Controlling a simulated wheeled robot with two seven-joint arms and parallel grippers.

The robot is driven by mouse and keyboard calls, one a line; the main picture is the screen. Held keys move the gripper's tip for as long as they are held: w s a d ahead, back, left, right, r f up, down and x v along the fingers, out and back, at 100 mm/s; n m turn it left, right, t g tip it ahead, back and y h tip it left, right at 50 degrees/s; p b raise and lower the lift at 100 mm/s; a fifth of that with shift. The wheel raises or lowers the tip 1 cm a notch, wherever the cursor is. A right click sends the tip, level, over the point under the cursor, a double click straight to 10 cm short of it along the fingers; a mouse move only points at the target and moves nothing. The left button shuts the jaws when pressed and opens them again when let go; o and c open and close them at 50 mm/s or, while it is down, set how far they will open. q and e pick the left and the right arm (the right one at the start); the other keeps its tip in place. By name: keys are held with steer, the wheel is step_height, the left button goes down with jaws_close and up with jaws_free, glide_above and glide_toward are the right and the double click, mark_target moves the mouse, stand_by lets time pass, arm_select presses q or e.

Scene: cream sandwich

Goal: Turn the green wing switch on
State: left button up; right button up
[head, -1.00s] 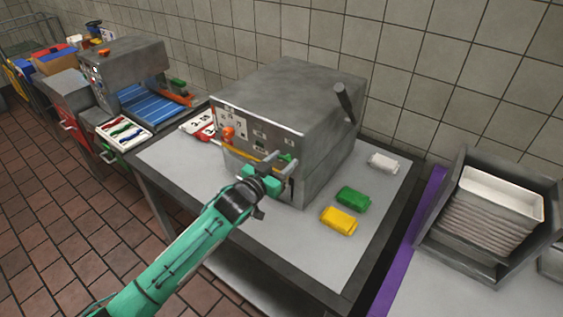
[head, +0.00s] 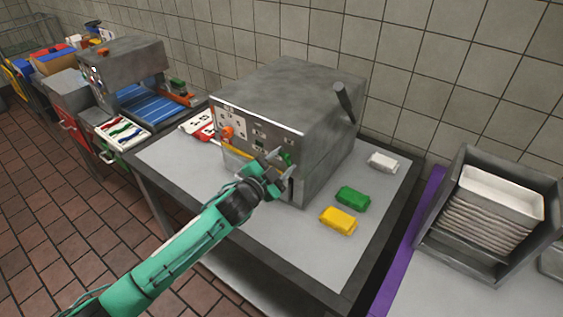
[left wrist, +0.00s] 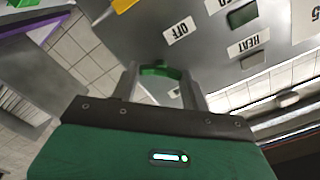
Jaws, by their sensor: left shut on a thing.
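The grey metal machine (head: 290,110) stands on the table, and its front panel carries the green wing switch (head: 287,158). My left gripper (head: 277,164) reaches in from the lower left and is at the switch. In the left wrist view, the green switch (left wrist: 160,70) lies between the two fingertips (left wrist: 160,80), which are shut on it. An OFF label (left wrist: 178,32) and a HEAT label (left wrist: 250,47) are beside it. The fingers partly cover the switch in the head view. My right gripper is not in view.
A bin with stacked white trays (head: 500,195) stands at far right.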

arm_select(q)
steer(key=m, duration=0.4)
steer(key=shift+m, duration=0.4)
steer(key=m, duration=0.4)
steer(key=shift+d+f+m, duration=0.1)
steer(key=shift+f+m, duration=0.1)
steer(key=shift+m, duration=0.1)
steer(key=o, duration=1)
